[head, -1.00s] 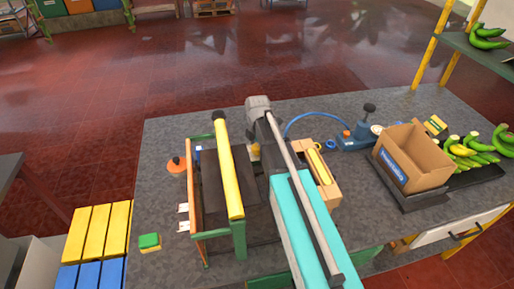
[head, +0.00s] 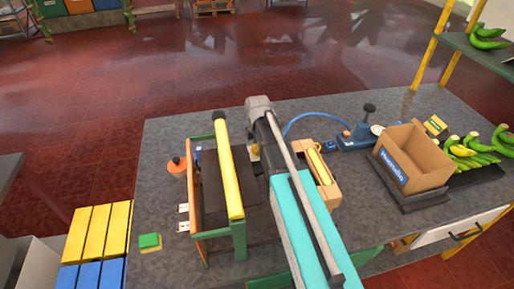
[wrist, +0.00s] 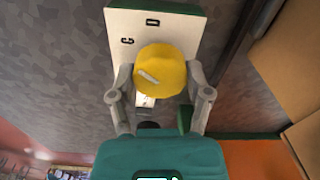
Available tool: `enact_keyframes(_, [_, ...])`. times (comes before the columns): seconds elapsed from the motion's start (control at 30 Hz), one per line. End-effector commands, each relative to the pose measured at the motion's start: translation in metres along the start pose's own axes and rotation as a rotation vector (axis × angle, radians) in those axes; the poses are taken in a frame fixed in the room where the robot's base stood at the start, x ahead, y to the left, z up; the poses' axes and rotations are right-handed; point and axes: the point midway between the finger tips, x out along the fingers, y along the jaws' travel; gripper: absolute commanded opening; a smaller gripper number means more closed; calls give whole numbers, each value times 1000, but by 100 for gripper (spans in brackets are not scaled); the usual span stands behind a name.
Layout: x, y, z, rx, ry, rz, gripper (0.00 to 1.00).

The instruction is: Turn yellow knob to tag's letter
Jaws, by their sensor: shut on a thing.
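The yellow knob (wrist: 162,68) sits on a white panel (wrist: 170,22) in the middle of the wrist view. It carries a short pale mark slanting from upper left to lower right. The letters C and D show on the panel, to the upper left of and above the knob. My gripper (wrist: 160,76) is shut on the knob, one grey finger on each side. A small white piece below the knob is partly hidden, and I cannot read a letter on it. In the head view a bit of yellow at the knob's place (head: 255,152) shows beside my arm, which hides the fingers.
A green and orange rack with a yellow bar (head: 229,170) stands just left of my arm. A larger cardboard box (head: 413,157) and bananas (head: 470,150) are further right. The grey bench (head: 230,112) is clear at the back.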

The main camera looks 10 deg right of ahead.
Motion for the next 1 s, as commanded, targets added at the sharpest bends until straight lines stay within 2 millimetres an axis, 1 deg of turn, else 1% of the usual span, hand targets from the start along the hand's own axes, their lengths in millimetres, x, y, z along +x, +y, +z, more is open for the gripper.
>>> enact_keyframes(0.6, [0, -1, 0, 523, 0, -1, 16])
enact_keyframes(0.8, [0, -1, 0, 631, 0, -1, 16])
enact_keyframes(1.0, [0, -1, 0, 680, 0, -1, 16])
